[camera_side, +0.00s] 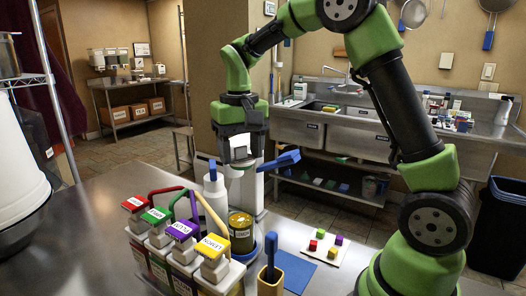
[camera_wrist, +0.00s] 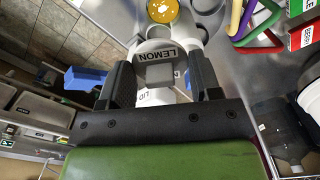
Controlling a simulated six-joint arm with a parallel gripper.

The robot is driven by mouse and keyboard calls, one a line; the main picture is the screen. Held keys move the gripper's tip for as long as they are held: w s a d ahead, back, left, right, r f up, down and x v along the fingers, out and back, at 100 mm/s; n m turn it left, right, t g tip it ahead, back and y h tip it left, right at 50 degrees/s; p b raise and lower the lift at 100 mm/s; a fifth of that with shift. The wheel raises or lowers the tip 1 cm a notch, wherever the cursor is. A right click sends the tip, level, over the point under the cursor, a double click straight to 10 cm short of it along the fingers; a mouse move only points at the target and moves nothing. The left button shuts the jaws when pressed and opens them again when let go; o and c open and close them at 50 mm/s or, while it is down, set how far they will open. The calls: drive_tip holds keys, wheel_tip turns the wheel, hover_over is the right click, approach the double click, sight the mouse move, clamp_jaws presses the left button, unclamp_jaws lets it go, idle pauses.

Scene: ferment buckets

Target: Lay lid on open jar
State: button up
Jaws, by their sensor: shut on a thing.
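A pale grey lid with a block-shaped grip (camera_wrist: 160,74) and a LEMON label is between the fingers of my gripper (camera_side: 241,158). The gripper is shut on the grip, and the lid's disc (camera_side: 242,163) shows below the fingers in the side view. The open jar (camera_side: 241,235), with a LEMON label and yellow contents, stands below and in front of the gripper. Its open mouth also shows at the top of the wrist view (camera_wrist: 162,10), apart from the lid. A white stand (camera_side: 247,195) is beneath the gripper; I cannot tell whether the lid touches it.
Labelled dispensers with coloured handles (camera_side: 183,240) stand in a rack left of the jar. A white bottle (camera_side: 215,192) is close beside the jar. A wooden holder (camera_side: 270,284) stands in front, near a blue mat (camera_side: 292,272) and a white tray with coloured cubes (camera_side: 318,254).

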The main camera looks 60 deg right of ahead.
sight(238, 158)
drive_tip(key=f, duration=0.4)
drive_tip(key=shift+w+a+f, duration=0.1)
drive_tip(key=shift+w+f, duration=0.25)
drive_tip(key=shift+f, duration=2.85)
drive_tip(key=shift+f, duration=0.55)
idle(0.7)
drive_tip(key=o, duration=1.2)
drive_tip(key=shift+r, duration=4)
